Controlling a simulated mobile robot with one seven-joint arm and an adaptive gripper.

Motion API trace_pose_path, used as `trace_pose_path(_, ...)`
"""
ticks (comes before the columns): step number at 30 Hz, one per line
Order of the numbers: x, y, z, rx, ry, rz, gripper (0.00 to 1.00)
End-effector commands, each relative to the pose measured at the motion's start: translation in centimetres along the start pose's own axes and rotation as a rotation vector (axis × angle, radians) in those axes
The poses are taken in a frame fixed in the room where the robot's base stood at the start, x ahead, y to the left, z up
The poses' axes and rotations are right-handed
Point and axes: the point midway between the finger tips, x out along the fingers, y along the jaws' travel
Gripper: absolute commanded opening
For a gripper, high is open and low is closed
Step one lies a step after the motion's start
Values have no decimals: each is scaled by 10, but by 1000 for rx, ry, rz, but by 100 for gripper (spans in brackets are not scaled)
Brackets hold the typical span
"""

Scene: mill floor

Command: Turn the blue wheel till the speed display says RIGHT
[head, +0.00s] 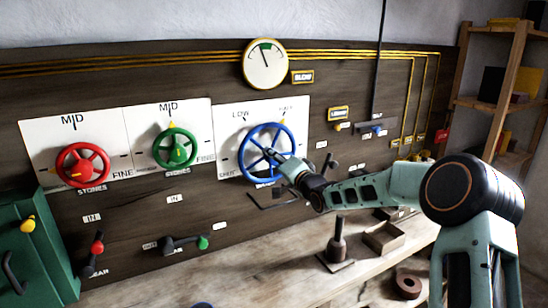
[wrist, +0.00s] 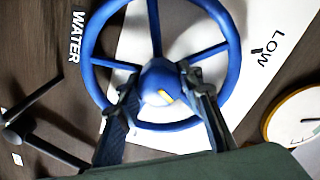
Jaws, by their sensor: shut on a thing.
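The blue wheel (head: 246,146) is mounted on a white plate on the dark wooden panel, with LOW and HALF marked above it. My gripper (head: 272,154) reaches it from the right. In the wrist view, my gripper (wrist: 160,82) has its two fingers on either side of the blue wheel's hub (wrist: 158,72), shut on it. A yellow mark shows on the hub between the fingers. The speed display (head: 303,77) is a small yellow-framed sign that seems to read SLOW. Above it, a round dial (head: 266,64) has a green sector and its needle points up and slightly left.
A red wheel (head: 82,166) and a green wheel (head: 175,148) are left of the blue one. Below are levers with red (head: 97,248) and green (head: 202,243) knobs. The bench (head: 270,276) holds a dark weight (head: 337,245) and an open box (head: 384,238).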

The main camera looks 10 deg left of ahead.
Motion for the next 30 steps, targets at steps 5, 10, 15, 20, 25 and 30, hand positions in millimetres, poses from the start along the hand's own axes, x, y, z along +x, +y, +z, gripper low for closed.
trace_pose_path(5, 0, 1, 1, 28, -1, 1, 10)
trace_pose_path(10, 0, 1, 1, 33, -1, 1, 10)
trace_pose_path(15, 0, 1, 1, 32, -2, 1, 10)
trace_pose_path(20, 0, 1, 1, 31, -2, 1, 44)
trace_pose_path(25, 0, 1, 0, 31, -1, 1, 52)
trace_pose_path(30, 0, 0, 0, 31, -1, 1, 52)
